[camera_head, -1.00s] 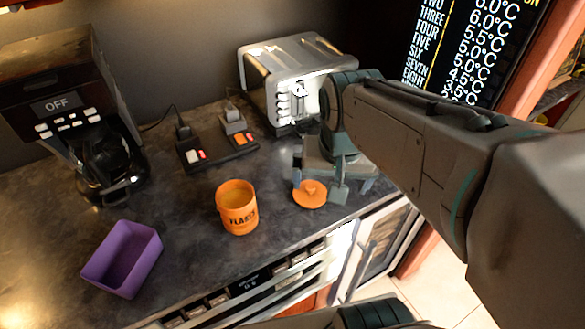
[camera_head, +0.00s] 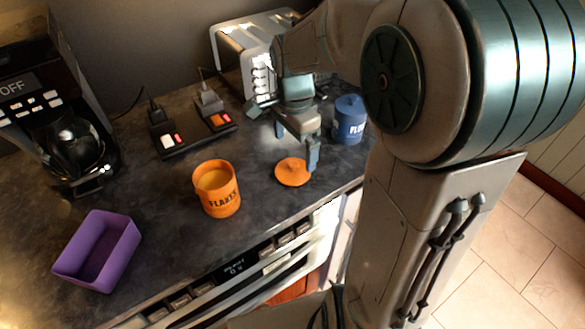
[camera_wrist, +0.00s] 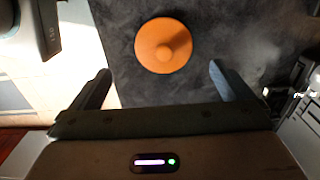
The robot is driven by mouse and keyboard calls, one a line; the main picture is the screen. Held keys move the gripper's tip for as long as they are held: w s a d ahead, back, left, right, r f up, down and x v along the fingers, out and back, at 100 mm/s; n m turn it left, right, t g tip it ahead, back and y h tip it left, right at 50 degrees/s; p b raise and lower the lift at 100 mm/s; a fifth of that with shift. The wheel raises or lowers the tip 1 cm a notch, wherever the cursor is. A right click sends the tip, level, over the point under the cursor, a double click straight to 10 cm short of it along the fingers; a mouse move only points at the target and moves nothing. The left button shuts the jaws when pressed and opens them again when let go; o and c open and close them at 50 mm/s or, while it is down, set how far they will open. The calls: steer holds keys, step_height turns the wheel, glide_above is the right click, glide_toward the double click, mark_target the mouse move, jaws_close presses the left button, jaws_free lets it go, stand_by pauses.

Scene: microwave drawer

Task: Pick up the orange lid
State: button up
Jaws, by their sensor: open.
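The orange lid (camera_head: 292,172) is a flat round disc with a small knob. It lies on the dark countertop near the front edge, right of the orange jar. My gripper (camera_head: 297,146) is open and empty, just above and behind the lid in the head view, with one finger overlapping the lid's right edge in the picture. In the wrist view the whole lid (camera_wrist: 163,45) shows beyond the fingertips, roughly centred between the two open fingers (camera_wrist: 160,76). The fingers do not appear to touch it.
An orange jar (camera_head: 217,189) marked FLAKES stands left of the lid, open at the top. A blue lidded jar (camera_head: 349,120) stands close on the right. A power strip (camera_head: 195,134), toaster (camera_head: 236,46), coffee maker (camera_head: 62,110) and purple box (camera_head: 98,251) are also on the counter.

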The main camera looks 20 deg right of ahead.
mark_target(293, 163)
steer(key=f, duration=0.7)
steer(key=shift+w+f+p, duration=0.1)
steer(key=shift+w+p, duration=0.2)
steer(key=shift+c, duration=0.3)
steer(key=c, duration=0.9)
